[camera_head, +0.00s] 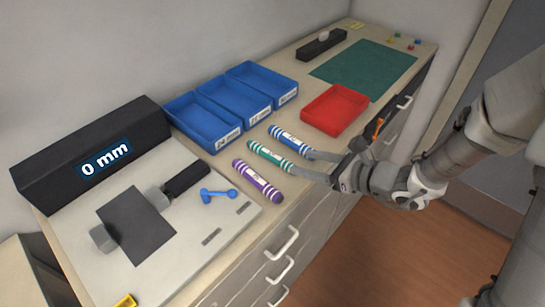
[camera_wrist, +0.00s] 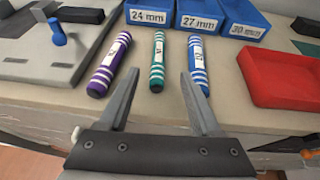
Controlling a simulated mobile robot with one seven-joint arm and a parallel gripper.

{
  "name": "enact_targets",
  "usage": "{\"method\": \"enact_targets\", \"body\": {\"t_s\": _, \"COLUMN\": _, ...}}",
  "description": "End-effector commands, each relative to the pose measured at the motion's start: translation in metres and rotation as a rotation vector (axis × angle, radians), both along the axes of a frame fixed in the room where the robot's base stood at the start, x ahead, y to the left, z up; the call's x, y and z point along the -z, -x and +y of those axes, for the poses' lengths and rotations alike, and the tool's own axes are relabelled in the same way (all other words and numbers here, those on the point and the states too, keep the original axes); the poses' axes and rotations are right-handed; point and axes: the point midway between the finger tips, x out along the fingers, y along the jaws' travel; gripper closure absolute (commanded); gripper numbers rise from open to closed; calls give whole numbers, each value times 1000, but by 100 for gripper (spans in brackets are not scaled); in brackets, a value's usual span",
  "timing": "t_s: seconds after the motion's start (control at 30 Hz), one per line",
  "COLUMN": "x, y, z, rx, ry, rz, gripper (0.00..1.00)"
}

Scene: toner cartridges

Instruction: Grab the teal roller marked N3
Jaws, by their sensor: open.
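The teal roller (camera_head: 270,154) has white bands and a white label too small to read. It lies on the counter between a purple roller (camera_head: 257,180) and a blue roller (camera_head: 289,139). In the wrist view the teal roller (camera_wrist: 157,60) is in the middle, with the purple roller (camera_wrist: 109,66) left and the blue roller (camera_wrist: 198,64) right. My gripper (camera_head: 298,161) is open and empty at the near end of the teal roller. In the wrist view its fingertips (camera_wrist: 160,73) appear on either side of that end. I cannot tell their height above the counter.
Blue bins (camera_head: 217,137) labelled 24, 27 and 30 mm stand behind the rollers. A red tray (camera_head: 335,124) is to the right, a green mat (camera_head: 364,67) farther back. A pale board (camera_head: 190,241) with a black block and blue part lies left.

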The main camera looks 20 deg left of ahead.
Motion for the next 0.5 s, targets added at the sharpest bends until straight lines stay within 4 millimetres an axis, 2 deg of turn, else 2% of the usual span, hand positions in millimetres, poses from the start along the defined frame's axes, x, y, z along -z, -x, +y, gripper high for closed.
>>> {"method": "enact_targets", "body": {"t_s": 0.1, "x": 10, "y": -4, "z": 22, "rx": -4, "ry": 0, "rz": 1, "gripper": 35}}
{"method": "enact_targets", "body": {"t_s": 0.37, "x": 18, "y": -9, "z": 40, "rx": -1, "ry": 1, "rz": 0, "gripper": 35}}
{"method": "enact_targets", "body": {"t_s": 0.5, "x": 26, "y": -11, "z": 56, "rx": -4, "ry": 1, "rz": 2, "gripper": 35}}
